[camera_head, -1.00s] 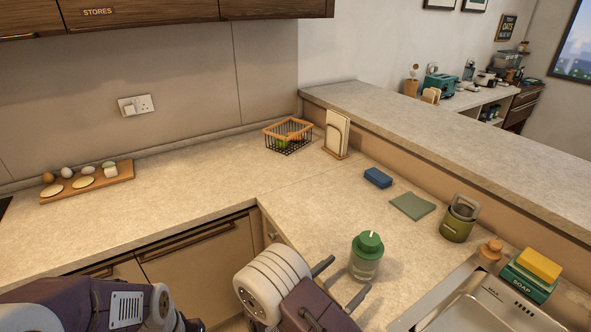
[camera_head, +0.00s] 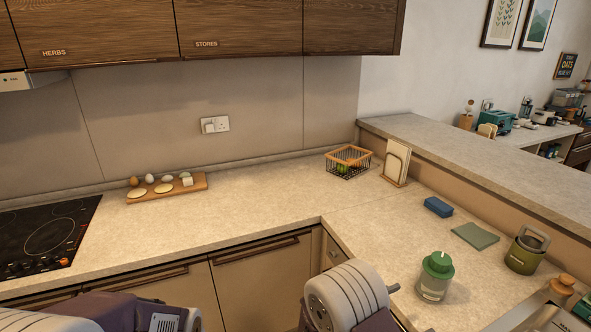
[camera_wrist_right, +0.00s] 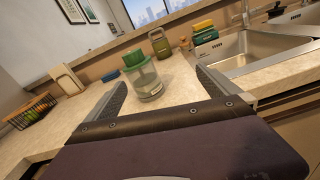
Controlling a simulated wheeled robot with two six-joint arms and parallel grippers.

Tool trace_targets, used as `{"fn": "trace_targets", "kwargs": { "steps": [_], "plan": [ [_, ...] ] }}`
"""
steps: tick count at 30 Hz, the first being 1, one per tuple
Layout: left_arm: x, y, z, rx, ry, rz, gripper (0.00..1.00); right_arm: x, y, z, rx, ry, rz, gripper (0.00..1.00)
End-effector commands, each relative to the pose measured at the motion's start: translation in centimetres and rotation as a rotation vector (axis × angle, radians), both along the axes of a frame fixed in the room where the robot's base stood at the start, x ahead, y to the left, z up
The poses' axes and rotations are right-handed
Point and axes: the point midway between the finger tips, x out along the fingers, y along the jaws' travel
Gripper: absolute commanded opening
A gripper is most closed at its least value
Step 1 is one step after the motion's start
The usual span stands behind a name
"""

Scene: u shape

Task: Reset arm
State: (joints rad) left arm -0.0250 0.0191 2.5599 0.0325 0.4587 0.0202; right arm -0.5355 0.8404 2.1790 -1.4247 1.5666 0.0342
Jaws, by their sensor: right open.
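My right arm (camera_head: 345,295) rises from the lower edge of the head view, beside the front edge of the counter. In the right wrist view my right gripper (camera_wrist_right: 161,77) is open, with its two fingers spread wide and nothing held. A clear jar with a green lid (camera_head: 435,277) stands upright on the counter beyond it; in the right wrist view the jar (camera_wrist_right: 147,82) shows between the fingers, apart from them. My left arm (camera_head: 150,314) lies low at the lower left of the head view; its gripper is out of sight.
The counter (camera_head: 270,205) bends in a U. A hob (camera_head: 45,235), an egg board (camera_head: 165,188), a wire basket (camera_head: 347,162), a blue sponge (camera_head: 438,207), a green cloth (camera_head: 475,235), a green canister (camera_head: 525,250) and a sink (camera_wrist_right: 250,50) line it. The middle is clear.

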Motion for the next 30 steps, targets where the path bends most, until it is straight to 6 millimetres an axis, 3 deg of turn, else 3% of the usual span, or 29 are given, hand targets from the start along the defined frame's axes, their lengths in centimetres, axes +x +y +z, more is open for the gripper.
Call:
{"fn": "trace_targets", "kwargs": {
  "steps": [5,10,13,15,18,21,25,30],
  "plan": [
    [0.0,0.0,0.0,0.000,0.000,0.000,0.72,-3.7,-4.7,2.5,0.112,-0.085,-0.229,1.00],
    [0.0,0.0,0.0,0.000,0.000,0.000,0.72,-11.3,-8.1,1.9,0.374,-0.191,-0.581,1.00],
    [0.0,0.0,0.0,0.000,0.000,0.000,0.72,-16.9,-6.6,-0.8,0.677,-0.325,-0.870,1.00],
    [0.0,0.0,0.0,0.000,0.000,0.000,0.72,-18.9,-2.8,-3.3,0.950,-0.468,-1.073,1.00],
    [0.0,0.0,0.0,0.000,0.000,0.000,0.72,-17.7,3.1,-5.5,1.284,-0.674,-1.258,1.00],
    [0.0,0.0,0.0,0.000,0.000,0.000,0.72,-15.4,6.9,-6.6,1.479,-0.812,-1.358,1.00],
    [0.0,0.0,0.0,0.000,0.000,0.000,0.72,-12.7,8.1,-6.6,1.592,-0.917,-1.373,1.00],
    [0.0,0.0,0.0,0.000,0.000,0.000,0.72,-12.3,8.1,-6.6,1.603,-0.924,-1.360,1.00]
  ]
}}
